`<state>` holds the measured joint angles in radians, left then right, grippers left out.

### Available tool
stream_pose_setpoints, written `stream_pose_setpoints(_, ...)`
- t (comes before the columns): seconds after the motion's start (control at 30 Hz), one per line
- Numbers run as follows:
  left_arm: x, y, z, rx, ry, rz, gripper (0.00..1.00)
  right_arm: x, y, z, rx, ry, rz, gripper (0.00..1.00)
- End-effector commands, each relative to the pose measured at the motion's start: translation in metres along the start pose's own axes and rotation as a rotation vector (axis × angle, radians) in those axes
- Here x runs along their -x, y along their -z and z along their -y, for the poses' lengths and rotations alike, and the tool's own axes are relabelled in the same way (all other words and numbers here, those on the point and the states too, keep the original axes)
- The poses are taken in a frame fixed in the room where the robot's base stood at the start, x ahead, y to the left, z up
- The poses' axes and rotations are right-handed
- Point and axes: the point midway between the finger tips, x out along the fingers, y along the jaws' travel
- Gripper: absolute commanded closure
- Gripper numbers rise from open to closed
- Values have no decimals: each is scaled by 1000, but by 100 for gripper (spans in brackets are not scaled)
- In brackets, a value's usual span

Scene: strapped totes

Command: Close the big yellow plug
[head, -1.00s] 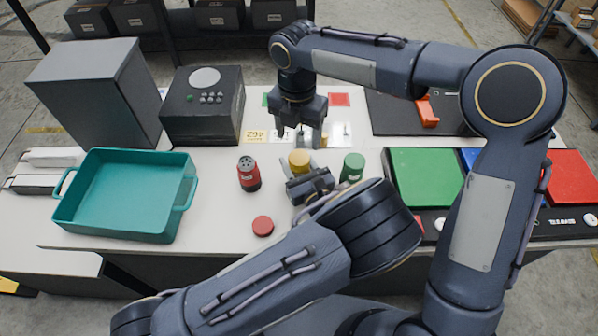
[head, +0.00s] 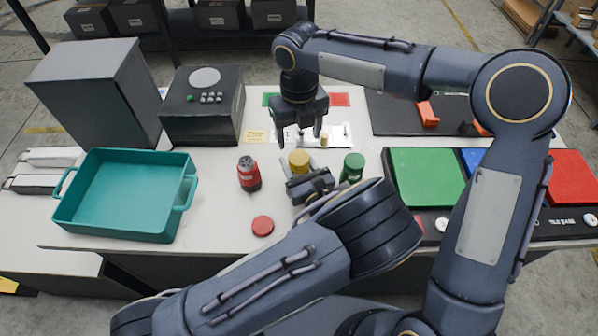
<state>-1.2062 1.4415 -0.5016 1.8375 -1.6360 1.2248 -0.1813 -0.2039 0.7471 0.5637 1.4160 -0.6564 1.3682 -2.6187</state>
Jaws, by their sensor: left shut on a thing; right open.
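The big yellow plug (head: 299,161) stands near the middle of the table, with a smooth yellow top showing. My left gripper (head: 308,186) is shut on its lower part from the front and hides most of its body. I cannot tell whether the yellow top is fully seated. My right gripper (head: 299,141) points down with its fingers apart and empty, just above and behind the yellow top. The fingers appear clear of it.
A red plug (head: 249,177) with an uncovered dark top stands left, its red cap (head: 263,225) in front. A green plug (head: 352,169) stands close on the right. A teal bin (head: 130,238) and dark box (head: 202,125) are left; coloured panels (head: 427,176) are right.

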Motion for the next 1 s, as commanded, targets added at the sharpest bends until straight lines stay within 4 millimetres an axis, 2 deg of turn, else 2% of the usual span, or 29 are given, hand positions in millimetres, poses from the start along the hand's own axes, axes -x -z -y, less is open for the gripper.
stream_pose_setpoints(0.2,0,0,0,0,0,1,100,-35,1,1,-1,1,-6,35)
stream_pose_setpoints(0.43,0,0,0,0,0,1,100,-64,1,0,-1,0,-3,35)
stream_pose_setpoints(0.6,0,0,0,0,0,1,100,-71,1,0,-2,0,-2,35)
stream_pose_setpoints(0.87,0,0,0,0,0,1,100,-72,1,0,-2,0,-1,35)
stream_pose_setpoints(1.0,0,0,0,0,0,1,100,-72,1,0,-2,0,-1,53)
